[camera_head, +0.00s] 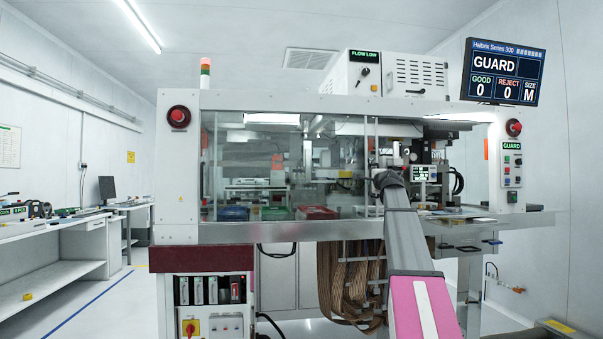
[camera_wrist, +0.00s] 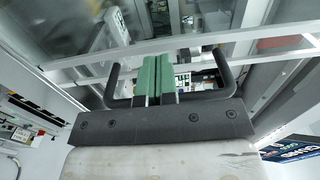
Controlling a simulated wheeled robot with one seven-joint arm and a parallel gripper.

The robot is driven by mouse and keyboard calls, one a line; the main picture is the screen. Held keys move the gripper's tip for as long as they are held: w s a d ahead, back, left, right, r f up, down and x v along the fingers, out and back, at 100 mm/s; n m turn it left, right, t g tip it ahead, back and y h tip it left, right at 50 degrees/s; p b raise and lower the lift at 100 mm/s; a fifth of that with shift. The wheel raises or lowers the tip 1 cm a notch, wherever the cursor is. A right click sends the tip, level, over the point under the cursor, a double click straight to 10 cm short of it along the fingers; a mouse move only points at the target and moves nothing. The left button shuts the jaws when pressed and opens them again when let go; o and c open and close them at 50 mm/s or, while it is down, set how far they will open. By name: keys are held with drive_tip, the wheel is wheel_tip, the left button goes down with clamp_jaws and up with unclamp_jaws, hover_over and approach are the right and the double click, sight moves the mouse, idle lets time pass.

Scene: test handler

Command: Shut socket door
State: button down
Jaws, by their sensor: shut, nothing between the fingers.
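The test handler's front has clear glass panels (camera_head: 285,165) in pale frames. Right of the frame upright (camera_head: 370,165) the front looks open, with machinery showing inside. I cannot tell for sure which panel is the socket door. My arm reaches up to this upright; its end hides my gripper's fingers in the head view. In the wrist view my gripper (camera_wrist: 158,62) has its two green fingers together, with nothing between them. A pale frame bar (camera_wrist: 215,38) crosses just beyond the fingertips; I cannot tell whether they touch.
A metal ledge (camera_head: 270,232) runs along the machine's front. Blue, green and red bins (camera_head: 318,212) stand behind the glass. Brown cables (camera_head: 350,280) hang below. Workbenches (camera_head: 50,235) line the left wall.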

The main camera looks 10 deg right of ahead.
drive_tip(key=d, duration=2)
drive_tip(key=shift+w, duration=0.3)
drive_tip(key=d, duration=2)
drive_tip(key=shift+w, duration=0.35)
drive_tip(key=shift+d, duration=0.1)
drive_tip(key=d, duration=1.9)
drive_tip(key=shift+w+d, duration=0.35)
drive_tip(key=shift+d, duration=0.05)
idle(0.4)
